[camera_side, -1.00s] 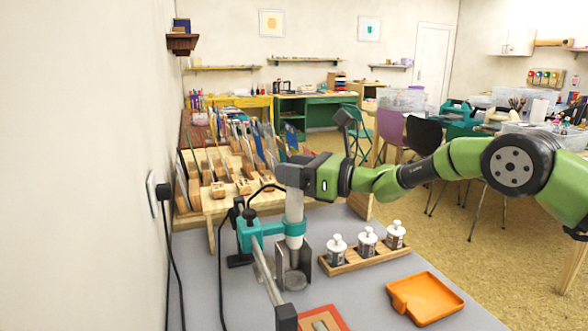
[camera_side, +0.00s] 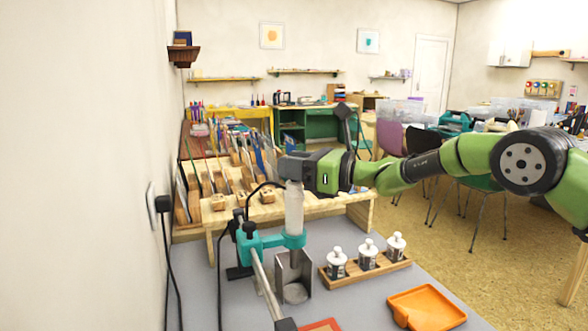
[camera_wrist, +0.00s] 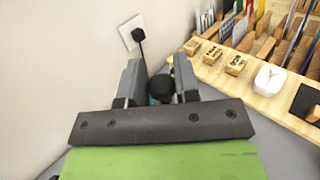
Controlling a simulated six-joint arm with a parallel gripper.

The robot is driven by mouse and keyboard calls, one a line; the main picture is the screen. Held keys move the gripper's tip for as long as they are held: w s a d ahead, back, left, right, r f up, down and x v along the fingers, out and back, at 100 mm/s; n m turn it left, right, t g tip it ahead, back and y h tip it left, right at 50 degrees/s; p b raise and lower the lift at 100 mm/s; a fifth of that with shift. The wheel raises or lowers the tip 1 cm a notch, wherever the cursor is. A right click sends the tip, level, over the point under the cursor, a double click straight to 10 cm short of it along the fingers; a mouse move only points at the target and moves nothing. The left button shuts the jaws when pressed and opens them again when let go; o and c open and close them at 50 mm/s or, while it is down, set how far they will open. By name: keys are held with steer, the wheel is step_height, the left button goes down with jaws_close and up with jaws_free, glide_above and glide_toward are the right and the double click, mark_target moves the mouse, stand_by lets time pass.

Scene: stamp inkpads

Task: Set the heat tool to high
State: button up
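The heat tool (camera_side: 294,212) is a pale grey upright cylinder held in a teal clamp (camera_side: 268,242) on a stand. Its lower end points into a bent metal shield (camera_side: 307,275). My gripper (camera_side: 288,168) is at the tool's top end in the side view, reaching in from the right. I cannot tell whether it touches the tool. In the wrist view my gripper (camera_wrist: 160,84) has its two fingers apart. A black round knob (camera_wrist: 161,88) and a bit of teal show between and beyond them. The tool's heat setting control cannot be made out.
A wooden rack of tools and stamps (camera_side: 330,203) stands behind. A wooden holder with three white-topped bottles (camera_side: 367,258) and an orange tray (camera_side: 428,307) are to the right. A wall plug with a cord (camera_side: 162,203) is at the left.

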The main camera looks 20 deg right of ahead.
steer(key=o, duration=0.3)
steer(key=shift+r, duration=0.2)
steer(key=shift+f, duration=0.1)
steer(key=v, duration=1)
steer(key=s+a+r+n+g+h, duration=0.1)
steer(key=s+r+n+g, duration=0.25)
steer(key=s+n, duration=0.45)
steer(key=s+a+r+n+g+h, duration=0.1)
steer(key=s+r+n+g, duration=0.3)
steer(key=s, duration=0.6)
steer(key=s+d+f+n+t+h, duration=0.1)
steer(key=s+d+f+n+h, duration=0.1)
steer(key=s+d+n+h, duration=0.2)
steer(key=s+d+f+n+t+h, duration=0.1)
steer(key=s+d+n+h, duration=0.3)
steer(key=s, duration=0.6)
steer(key=d+n, duration=0.2)
steer(key=n, duration=0.1)
steer(key=shift+s+f+h, duration=0.3)
steer(key=shift+f+h, duration=0.1)
